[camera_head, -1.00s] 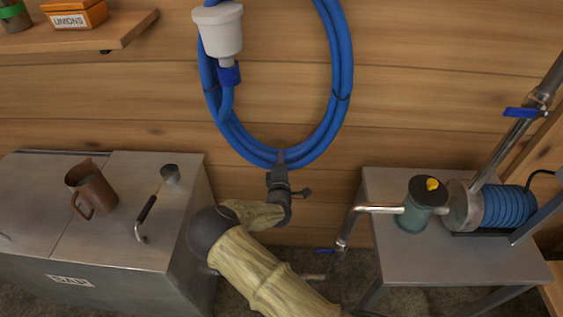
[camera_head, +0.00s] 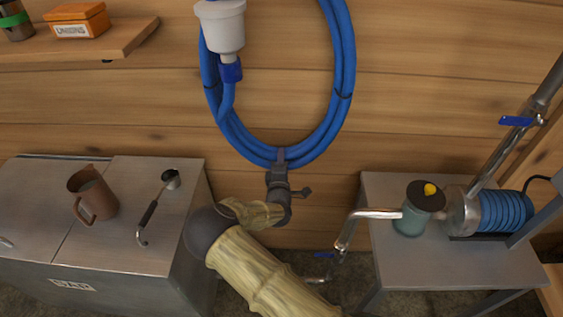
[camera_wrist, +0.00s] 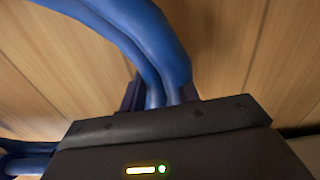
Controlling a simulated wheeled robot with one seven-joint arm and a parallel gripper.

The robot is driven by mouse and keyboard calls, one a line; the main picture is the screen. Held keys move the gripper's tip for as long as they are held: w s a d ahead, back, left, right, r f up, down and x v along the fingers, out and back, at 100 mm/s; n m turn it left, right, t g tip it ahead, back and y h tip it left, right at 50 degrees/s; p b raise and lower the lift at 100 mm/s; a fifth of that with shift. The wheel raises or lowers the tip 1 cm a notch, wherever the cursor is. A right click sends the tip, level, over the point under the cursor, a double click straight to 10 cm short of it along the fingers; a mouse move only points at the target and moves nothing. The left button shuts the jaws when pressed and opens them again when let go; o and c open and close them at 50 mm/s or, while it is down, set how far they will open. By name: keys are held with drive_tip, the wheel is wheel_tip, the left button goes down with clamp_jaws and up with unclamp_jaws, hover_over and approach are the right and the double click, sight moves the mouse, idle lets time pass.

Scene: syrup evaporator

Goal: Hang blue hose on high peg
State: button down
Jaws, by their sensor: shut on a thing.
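The blue hose (camera_head: 343,75) is a coiled loop in front of the plank wall, its top cut off by the upper edge of the head view. A white cup-shaped fitting (camera_head: 222,27) with a blue collar hangs at its upper left. My gripper (camera_head: 280,156) is shut on the bottom of the loop. In the wrist view the blue hose (camera_wrist: 150,45) runs up and left from between the jaws, and the fingers are mostly hidden behind the gripper body. No peg is visible in either view, so I cannot tell whether the loop's top touches one.
A steel sap tank (camera_head: 120,235) at left bears a brown mug (camera_head: 93,195) and a ladle (camera_head: 150,208). A shelf (camera_head: 125,38) holds an orange box at upper left. A metal table (camera_head: 415,262) at right bears a pump (camera_head: 462,212) and pipes.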

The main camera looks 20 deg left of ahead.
drive_tip(key=shift+r, duration=0.4)
drive_tip(key=shift+s+d, duration=0.15)
drive_tip(key=shift+s, duration=0.45)
drive_tip(key=p+v, duration=0.2)
drive_tip(key=v, duration=1.6)
drive_tip(key=shift+s+p, duration=0.4)
idle(1.7)
